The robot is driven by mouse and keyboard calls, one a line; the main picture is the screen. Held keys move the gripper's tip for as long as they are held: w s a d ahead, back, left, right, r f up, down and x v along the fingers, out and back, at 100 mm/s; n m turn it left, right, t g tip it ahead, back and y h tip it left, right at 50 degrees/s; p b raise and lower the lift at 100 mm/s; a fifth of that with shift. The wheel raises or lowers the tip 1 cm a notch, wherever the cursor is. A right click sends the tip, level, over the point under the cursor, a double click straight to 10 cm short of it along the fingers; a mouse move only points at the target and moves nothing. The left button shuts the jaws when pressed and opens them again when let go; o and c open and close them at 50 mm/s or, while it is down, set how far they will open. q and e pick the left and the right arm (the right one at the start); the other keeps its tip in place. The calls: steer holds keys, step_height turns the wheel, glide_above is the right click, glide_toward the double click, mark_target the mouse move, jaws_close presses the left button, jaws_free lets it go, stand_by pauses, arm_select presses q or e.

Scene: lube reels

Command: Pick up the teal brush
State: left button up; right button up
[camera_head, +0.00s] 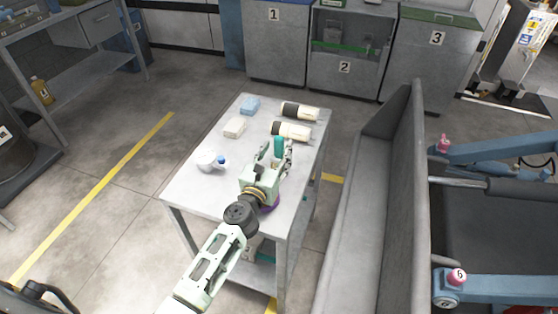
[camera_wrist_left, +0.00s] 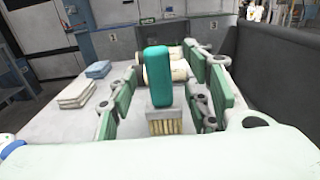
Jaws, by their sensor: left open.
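The teal brush (camera_wrist_left: 158,78) stands upright in the left wrist view, with its teal handle up and pale bristles down. It is between the spread fingers of my left gripper (camera_wrist_left: 163,92), with gaps on both sides. In the head view the brush (camera_head: 279,146) shows as a teal bit beside the fingers, and my left gripper (camera_head: 274,160) is over the right part of the grey table (camera_head: 200,185). The left gripper is open and holds nothing. Its own fingers partly hide the brush in the head view. My right gripper is not in view.
Two white-and-black cylinders (camera_head: 291,131) lie behind the brush. Blue cloths (camera_head: 250,104), pale cloths (camera_head: 234,127) and a white item with a blue cap (camera_head: 208,159) are to the left. A grey wall (camera_head: 398,200) stands right of the table.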

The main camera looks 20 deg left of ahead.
mark_target(278, 148)
arm_select(q)
steer(key=shift+w+f, duration=0.1)
steer(key=shift+w, duration=1.45)
steer(key=shift+c, duration=0.3)
jaws_close()
